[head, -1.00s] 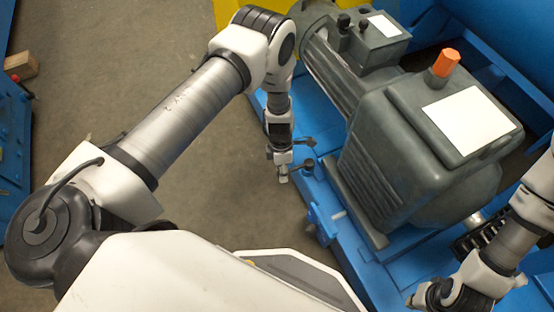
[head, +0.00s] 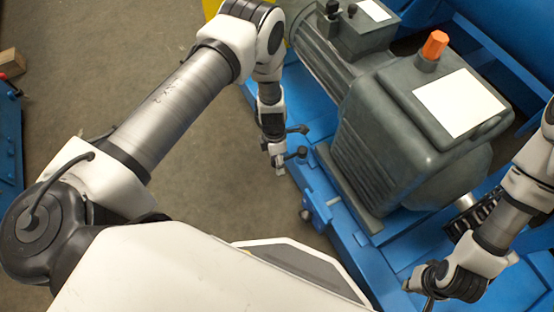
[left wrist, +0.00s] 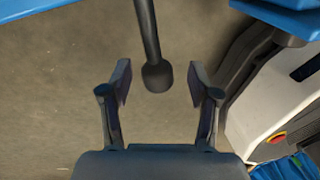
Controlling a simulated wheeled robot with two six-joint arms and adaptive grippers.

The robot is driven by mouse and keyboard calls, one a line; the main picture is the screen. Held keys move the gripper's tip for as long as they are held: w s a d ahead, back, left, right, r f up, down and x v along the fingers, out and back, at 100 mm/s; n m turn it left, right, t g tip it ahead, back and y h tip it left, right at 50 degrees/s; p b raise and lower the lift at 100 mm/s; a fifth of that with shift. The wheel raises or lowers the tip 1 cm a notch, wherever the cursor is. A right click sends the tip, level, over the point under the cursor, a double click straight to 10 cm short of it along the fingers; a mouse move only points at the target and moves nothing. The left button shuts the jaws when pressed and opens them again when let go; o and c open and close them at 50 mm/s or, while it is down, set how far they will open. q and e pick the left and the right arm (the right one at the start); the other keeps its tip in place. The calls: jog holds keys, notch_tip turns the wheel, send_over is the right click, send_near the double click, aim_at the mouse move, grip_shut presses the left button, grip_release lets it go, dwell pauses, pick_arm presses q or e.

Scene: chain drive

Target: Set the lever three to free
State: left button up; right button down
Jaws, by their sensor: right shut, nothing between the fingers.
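My left gripper (head: 279,168) hangs beside the blue machine base, at its near-left edge. In the left wrist view its fingers (left wrist: 158,85) stand open. A dark lever with a round knob (left wrist: 157,77) comes down between them, with a gap on each side. In the head view a dark knob (head: 301,151) sits just right of the fingers, and another dark lever (head: 298,129) is a little above it. I cannot tell which is lever three. My right gripper (head: 430,301) is shut at the bottom edge, over the blue base, and partly cut off.
A large grey motor housing (head: 410,140) with an orange cap (head: 435,44) stands on the blue base (head: 355,235), right of the levers. A blue bracket (head: 318,205) juts from the base edge. Grey floor (head: 215,165) lies clear to the left.

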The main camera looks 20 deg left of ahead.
pick_arm(q)
jog(key=shift+r, duration=0.15)
notch_tip(320, 180, up, 12)
jog(key=w+a, duration=0.1)
jog(key=shift+w+a+f, duration=0.25)
jog(key=shift+w, duration=0.1)
